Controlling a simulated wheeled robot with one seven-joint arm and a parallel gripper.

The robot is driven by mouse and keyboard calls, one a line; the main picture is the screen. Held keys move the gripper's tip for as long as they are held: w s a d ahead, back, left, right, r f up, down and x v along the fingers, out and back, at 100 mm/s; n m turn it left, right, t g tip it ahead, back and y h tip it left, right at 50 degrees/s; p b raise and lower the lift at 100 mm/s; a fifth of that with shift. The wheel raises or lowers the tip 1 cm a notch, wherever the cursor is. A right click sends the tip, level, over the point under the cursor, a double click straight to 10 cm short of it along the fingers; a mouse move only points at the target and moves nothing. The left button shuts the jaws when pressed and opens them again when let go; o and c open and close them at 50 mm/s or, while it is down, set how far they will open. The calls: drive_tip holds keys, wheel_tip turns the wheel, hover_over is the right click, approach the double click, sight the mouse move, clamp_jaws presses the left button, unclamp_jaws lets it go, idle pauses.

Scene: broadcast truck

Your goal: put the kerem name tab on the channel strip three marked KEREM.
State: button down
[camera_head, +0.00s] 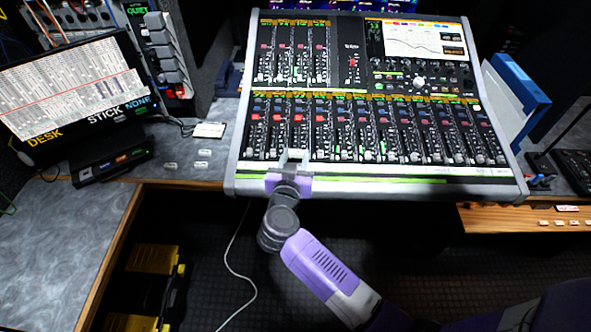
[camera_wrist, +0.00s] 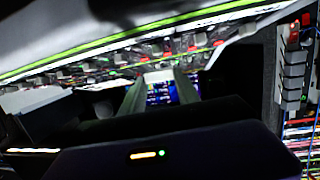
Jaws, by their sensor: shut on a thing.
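The mixing console (camera_head: 232,165) has a row of channel strips with faders and coloured buttons; their markings are too small to read, so I cannot tell which says KEREM. My gripper (camera_head: 293,154) is over the console's front left part, near the lower end of the third strip from the left. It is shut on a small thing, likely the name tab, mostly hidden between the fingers. In the wrist view a pale sliver shows between my gripper's fingertips (camera_wrist: 159,76). No lettering on it is readable, and I cannot tell whether it touches the console.
Several small white tabs (camera_head: 203,152) lie on the grey desk left of the console, near a white box (camera_head: 209,130). A monitor (camera_head: 75,95) stands at left. More tabs (camera_head: 567,208) lie on a wooden shelf (camera_head: 500,219) at right. A blue folder (camera_head: 520,85) stands beside the console.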

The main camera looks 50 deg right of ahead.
drive_tip(key=shift+f+b, duration=0.6)
drive_tip(key=shift+f, duration=1.65)
drive_tip(key=c, duration=0.9)
unclamp_jaws()
drive_tip(key=shift+f, duration=0.1)
